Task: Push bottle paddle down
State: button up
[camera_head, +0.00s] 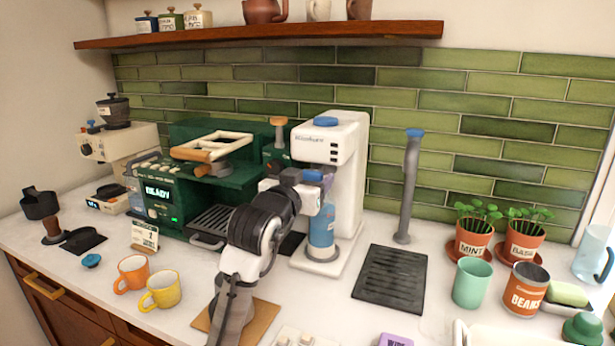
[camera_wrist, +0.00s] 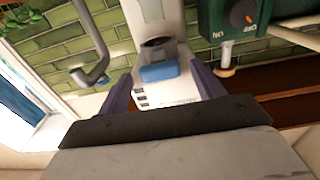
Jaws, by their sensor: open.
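A white bottle-filling machine (camera_head: 336,145) stands against the tiled wall. A blue bottle (camera_head: 321,228) stands upright on its base. A blue paddle (camera_head: 313,175) shows under the machine's head, just above the bottle, and my gripper partly covers this area. In the wrist view, which is upside down, the blue paddle (camera_wrist: 158,72) lies between and beyond my two purple fingers. My gripper (camera_head: 318,190) is at the machine's front, near the paddle and bottle top. It is open and empty (camera_wrist: 163,90). I cannot tell whether a finger touches the paddle.
A green coffee machine (camera_head: 185,215) stands close on the left. A grey tap (camera_head: 410,185) and dark drain mat (camera_head: 390,279) are on the right. An orange mug (camera_head: 132,273) and yellow mug (camera_head: 160,290) sit at the front left. A shelf (camera_head: 260,34) runs above.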

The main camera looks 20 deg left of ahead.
jog(key=c, duration=1.4)
jog(key=shift+f+b, duration=1.55)
jog(key=shift+f, duration=0.75)
jog(key=o, duration=1.4)
jog(key=shift+s, duration=0.1)
jog(key=s+b, duration=0.3)
jog(key=s, duration=1)
jog(key=shift+s+a, duration=0.25)
jog(key=shift+s, duration=0.1)
